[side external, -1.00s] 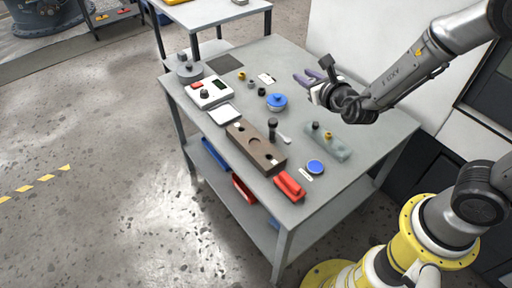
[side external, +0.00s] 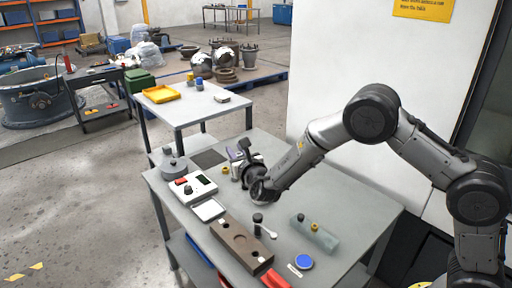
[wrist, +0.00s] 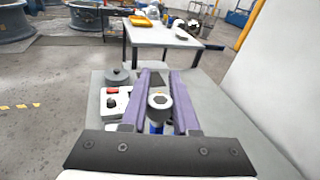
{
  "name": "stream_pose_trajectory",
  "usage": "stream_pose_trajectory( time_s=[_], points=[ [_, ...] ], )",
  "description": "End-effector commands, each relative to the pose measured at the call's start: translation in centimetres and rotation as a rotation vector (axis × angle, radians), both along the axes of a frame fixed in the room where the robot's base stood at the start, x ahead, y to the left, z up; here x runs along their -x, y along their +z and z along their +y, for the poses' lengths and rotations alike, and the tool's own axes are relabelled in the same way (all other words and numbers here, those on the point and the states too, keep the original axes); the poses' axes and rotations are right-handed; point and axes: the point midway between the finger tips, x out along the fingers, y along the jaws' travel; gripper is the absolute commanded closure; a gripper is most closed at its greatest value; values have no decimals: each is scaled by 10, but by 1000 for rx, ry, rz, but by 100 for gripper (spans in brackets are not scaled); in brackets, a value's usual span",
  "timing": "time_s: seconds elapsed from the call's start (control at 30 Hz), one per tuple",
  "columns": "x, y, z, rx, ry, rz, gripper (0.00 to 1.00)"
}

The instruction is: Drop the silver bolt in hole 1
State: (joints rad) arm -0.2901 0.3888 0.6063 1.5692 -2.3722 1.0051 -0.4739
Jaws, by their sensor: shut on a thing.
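My gripper (side external: 238,153) is over the back part of the grey table. In the wrist view its purple fingers (wrist: 157,100) are shut on the silver bolt (wrist: 159,101), whose round head with a dark hex recess faces the camera. Something blue shows just below the bolt head; I cannot tell whether it touches it. The brown block (side external: 240,243) with holes lies near the table's front edge, nearer the side camera than my gripper and apart from it. No hole number can be read. The bolt cannot be made out in the side view.
A black-topped peg (side external: 257,219) and a white spoon (side external: 267,232) are beside the block. A grey-green block (side external: 315,236) with knobs, a blue disc (side external: 303,262), a white tray (side external: 208,210), a white device (side external: 192,188) and a grey weight (side external: 173,166) share the table.

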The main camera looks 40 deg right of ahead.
Motion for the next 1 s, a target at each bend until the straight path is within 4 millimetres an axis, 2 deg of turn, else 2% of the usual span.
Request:
stream_pose_trajectory(
  time_s=[0.1,0.3,0.6,0.73,1.0],
  points=[
    [-18,-30,12,-3,6,-15,100],
    [-37,-85,28,-11,15,-46,100],
    [-38,-166,42,-25,34,-95,100],
    [-33,-185,43,-31,38,-113,100],
    [-32,-197,45,-40,41,-142,100]
  ],
)
